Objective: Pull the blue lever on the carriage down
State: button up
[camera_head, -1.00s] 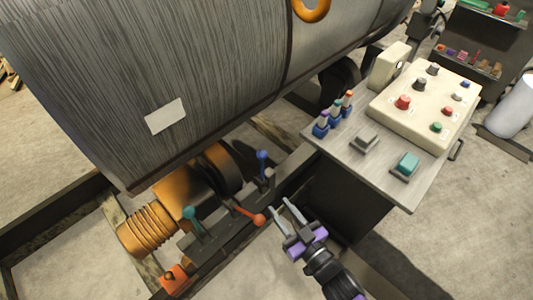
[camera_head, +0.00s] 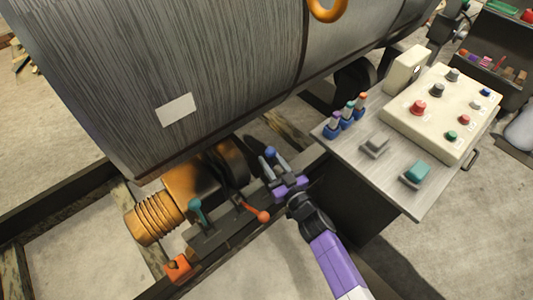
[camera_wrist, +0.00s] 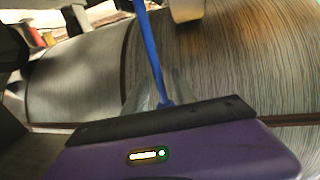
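The blue lever's knob (camera_head: 269,152) stands upright on the dark carriage between the orange drum and the side desk. In the wrist view the blue lever (camera_wrist: 150,50) runs as a thin tilted rod down the middle, its lower end hidden by my gripper's body. My gripper (camera_head: 274,167) is at the blue lever, its two grey fingers spread apart beside the knob. Whether they touch the lever cannot be told. A teal lever (camera_head: 196,208) and an orange-red lever (camera_head: 257,213) are on the same carriage (camera_head: 229,231), to the left and nearer.
A large grey cylinder (camera_head: 120,80) hangs close above the carriage. A desk (camera_head: 402,198) with a cream button box (camera_head: 437,123) and small switches stands just right of my gripper. The orange drum (camera_head: 160,212) lies to the left.

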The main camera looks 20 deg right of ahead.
jog(key=w, duration=0.3)
jog(key=shift+w+a, duration=0.15)
jog(key=shift+a, duration=0.1)
grip_shut()
dwell(1.3)
